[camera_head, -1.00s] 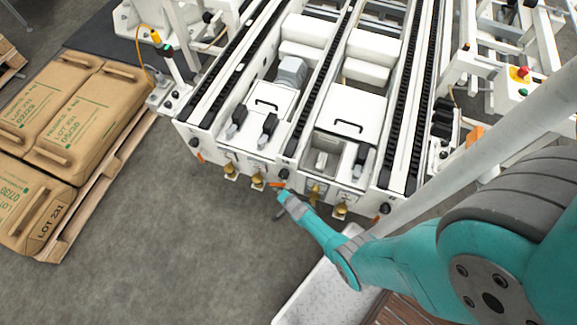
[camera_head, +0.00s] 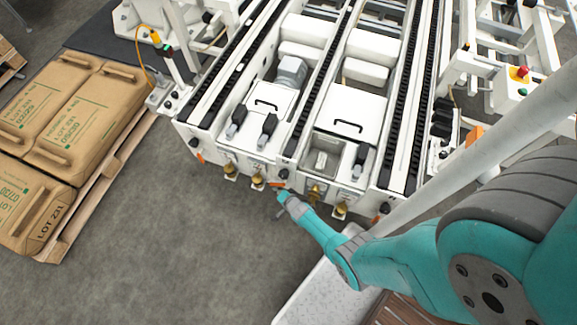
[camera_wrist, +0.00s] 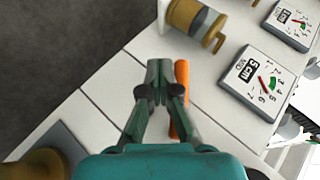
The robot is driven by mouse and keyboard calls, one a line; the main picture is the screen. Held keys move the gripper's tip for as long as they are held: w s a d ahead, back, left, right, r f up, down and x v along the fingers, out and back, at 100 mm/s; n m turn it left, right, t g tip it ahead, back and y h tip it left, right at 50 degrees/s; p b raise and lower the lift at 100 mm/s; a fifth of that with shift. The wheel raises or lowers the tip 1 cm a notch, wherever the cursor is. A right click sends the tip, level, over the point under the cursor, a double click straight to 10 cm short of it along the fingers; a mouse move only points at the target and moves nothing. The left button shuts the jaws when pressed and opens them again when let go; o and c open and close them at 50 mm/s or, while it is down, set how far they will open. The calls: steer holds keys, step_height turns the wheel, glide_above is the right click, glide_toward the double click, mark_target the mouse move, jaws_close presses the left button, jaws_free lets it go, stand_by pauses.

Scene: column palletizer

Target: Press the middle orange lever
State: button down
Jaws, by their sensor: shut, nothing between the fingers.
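The middle orange lever (camera_head: 277,185) is on the front face of the white conveyor machine, between two pairs of brass fittings. In the wrist view the orange lever (camera_wrist: 182,98) stands just right of my closed fingers, partly hidden behind the right one. My gripper (camera_wrist: 160,66) is shut and empty, its tips close to the white panel beside the lever. Whether it touches the lever I cannot tell. In the head view my gripper (camera_head: 282,194) is at the lever's lower right. Other orange levers sit at the left end (camera_head: 200,157) and right end (camera_head: 376,219) of the face.
Brass fittings (camera_head: 257,181) flank the lever, and dial gauges (camera_wrist: 258,81) are on the panel at right in the wrist view. A pallet (camera_head: 95,190) with brown sacks (camera_head: 65,85) stands at left.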

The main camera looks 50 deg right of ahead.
steer(key=v, duration=1.2)
stand_by(0.8)
stand_by(0.7)
steer(key=s+a+r+n+t+y, duration=0.1)
steer(key=s+a+r+n, duration=0.35)
steer(key=s+r, duration=0.35)
steer(key=s+a+r+n+t, duration=0.25)
steer(key=s+a+r, duration=0.25)
steer(key=r, duration=0.4)
steer(key=s+r+n, duration=0.2)
steer(key=r+n, duration=0.1)
steer(key=r, duration=0.6)
steer(key=s+a+r+n+y, duration=0.1)
steer(key=s+r+n, duration=0.2)
steer(key=r, duration=0.7)
steer(key=s+a+r+n, duration=0.1)
steer(key=s+r+n, duration=0.2)
steer(key=r, duration=0.6)
steer(key=shift+s+r+t+y, duration=0.2)
steer(key=shift+r+t+y, duration=0.05)
steer(key=shift+t+y, duration=0.2)
